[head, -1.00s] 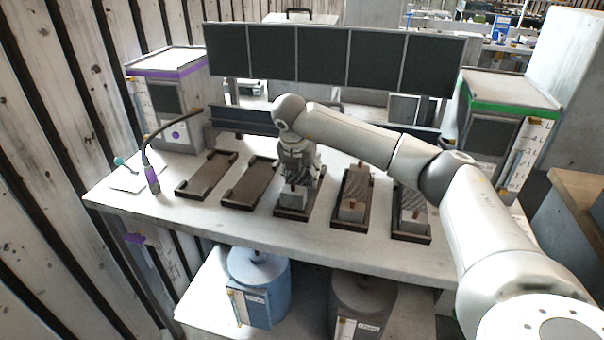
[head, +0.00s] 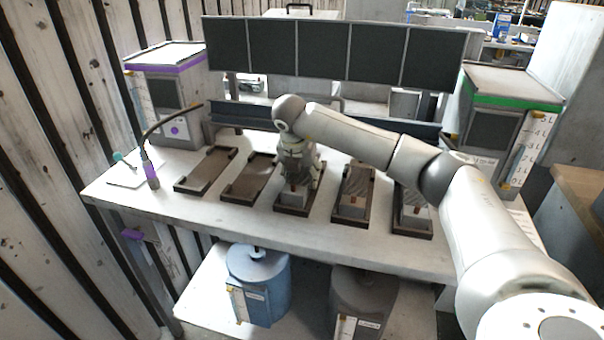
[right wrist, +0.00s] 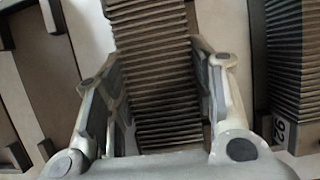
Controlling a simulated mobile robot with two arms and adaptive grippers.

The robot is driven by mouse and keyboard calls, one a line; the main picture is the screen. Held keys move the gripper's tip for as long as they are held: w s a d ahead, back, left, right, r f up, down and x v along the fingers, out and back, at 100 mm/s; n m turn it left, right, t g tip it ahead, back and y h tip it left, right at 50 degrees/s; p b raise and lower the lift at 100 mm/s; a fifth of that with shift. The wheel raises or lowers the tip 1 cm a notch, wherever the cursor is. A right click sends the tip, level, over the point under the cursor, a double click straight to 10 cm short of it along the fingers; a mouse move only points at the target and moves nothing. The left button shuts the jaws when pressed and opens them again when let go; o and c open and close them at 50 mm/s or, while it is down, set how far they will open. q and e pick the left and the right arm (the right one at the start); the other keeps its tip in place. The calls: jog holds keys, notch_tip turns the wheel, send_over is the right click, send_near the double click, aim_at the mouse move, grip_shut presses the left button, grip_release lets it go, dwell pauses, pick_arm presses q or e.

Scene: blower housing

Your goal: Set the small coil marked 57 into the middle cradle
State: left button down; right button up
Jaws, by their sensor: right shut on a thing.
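My right gripper (head: 297,178) points down over the middle cradle (head: 291,212) of a row on the bench. It is shut on a grey finned coil (head: 292,198), which also shows between the two fingers in the right wrist view (right wrist: 158,70). The coil stands upright, low in the middle cradle; whether it rests on the cradle floor I cannot tell. The gripper hides part of it, and no number can be read on it. My left gripper is not in view.
The two cradles to the left, the near one (head: 248,180) and the far one (head: 207,170), are empty. The two to the right hold finned coils (head: 354,192) (head: 413,205). A purple-collared flexible stalk (head: 151,176) stands at the left. Dark panels (head: 330,55) line the back.

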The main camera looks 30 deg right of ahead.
jog(key=o, duration=1.4)
jog(key=shift+r+p, duration=2.1)
jog(key=shift+r, duration=1.45)
jog(key=shift+f, duration=0.1)
